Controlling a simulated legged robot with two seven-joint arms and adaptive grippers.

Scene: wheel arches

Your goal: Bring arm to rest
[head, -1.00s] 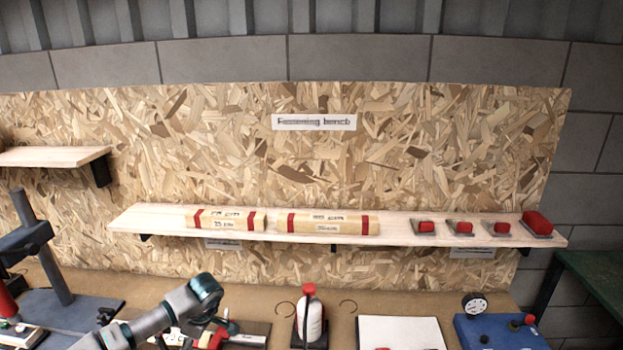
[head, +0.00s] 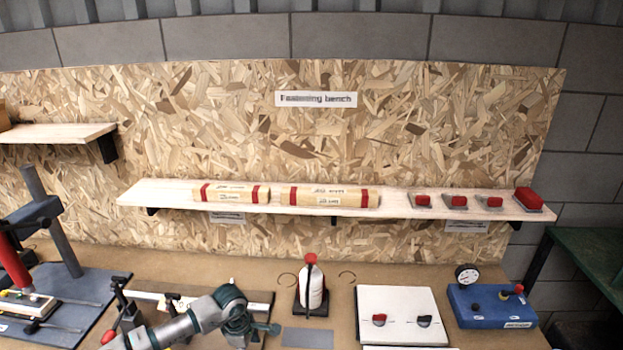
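My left arm (head: 187,325) comes in from the lower left, teal and grey. It bends at a joint (head: 230,298) over the workbench and drops towards the bottom edge of the head view. Its hand end is at or below the bottom edge, partly hidden behind the arm itself, so its finger opening cannot be made out. I cannot see anything held. My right arm and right gripper are not in view.
A white bottle with a red top (head: 312,285) stands right of the arm. A white board with two knobs (head: 400,303), a blue gauge box (head: 490,307) and a dark press stand (head: 70,299) share the bench (head: 190,265). A wooden shelf (head: 390,207) hangs behind.

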